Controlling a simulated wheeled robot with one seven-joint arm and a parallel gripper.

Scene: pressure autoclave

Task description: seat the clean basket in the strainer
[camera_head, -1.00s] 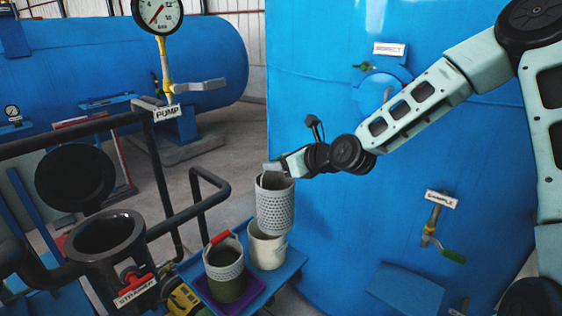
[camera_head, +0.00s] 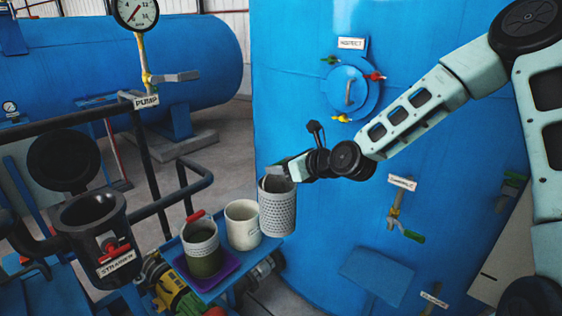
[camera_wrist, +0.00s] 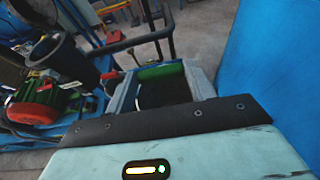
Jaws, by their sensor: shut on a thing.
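The clean basket (camera_head: 278,208), a grey perforated cylinder, hangs upright from my gripper (camera_head: 281,174), which is shut on its upper rim. The basket is in the air at the right end of the small blue shelf. In the wrist view my gripper (camera_wrist: 162,90) shows at the middle, but its grip on the basket is not clear there. The strainer (camera_head: 92,222) is a black open-topped pot at the left, with its round lid (camera_head: 62,160) swung up behind it and a red-handled clamp (camera_head: 112,247) on its front.
A white bucket (camera_head: 243,232) stands on the blue shelf, left of the held basket. Another basket with a red handle (camera_head: 201,240) stands in a purple tray (camera_head: 226,268) between it and the strainer. Black pipe rails (camera_head: 165,203) run beside the strainer. The blue tank (camera_head: 330,220) is close on the right.

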